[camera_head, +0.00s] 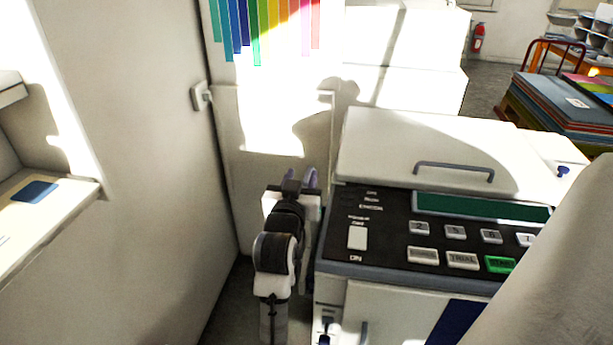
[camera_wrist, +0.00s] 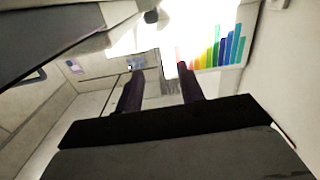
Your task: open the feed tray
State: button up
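A copier-like machine (camera_head: 400,272) with a black control panel stands at the lower right in the head view. Its white lid (camera_head: 385,150) has a grey handle (camera_head: 455,170) and lies down. An upright pale panel (camera_head: 228,125) stands behind the machine's left side; I cannot tell whether it is the feed tray. My gripper (camera_head: 301,178) is beside the machine's left edge, pointing away from the camera. In the wrist view, its two dark fingers (camera_wrist: 160,69) are apart with nothing between them. I see no contact with the machine.
A pale wall or cabinet side (camera_head: 130,180) rises close on the left, leaving a narrow gap for my arm. Coloured strips (camera_head: 262,30) hang at the back. A stack of coloured sheets (camera_head: 560,105) and a fire extinguisher (camera_head: 478,38) are at the far right.

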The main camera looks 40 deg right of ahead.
aim_at(305, 185)
notch_tip(305, 185, down, 6)
jog(key=shift+r, duration=0.25)
jog(key=p+x, duration=0.2)
jog(key=x, duration=0.4)
jog(key=shift+w+d+r+p, duration=0.1)
jog(key=shift+w+d+p, duration=0.05)
jog(key=shift+p, duration=0.2)
jog(key=shift+w+d, duration=0.4)
jog(key=shift+d, duration=0.05)
jog(key=shift+c, duration=0.5)
grip_shut()
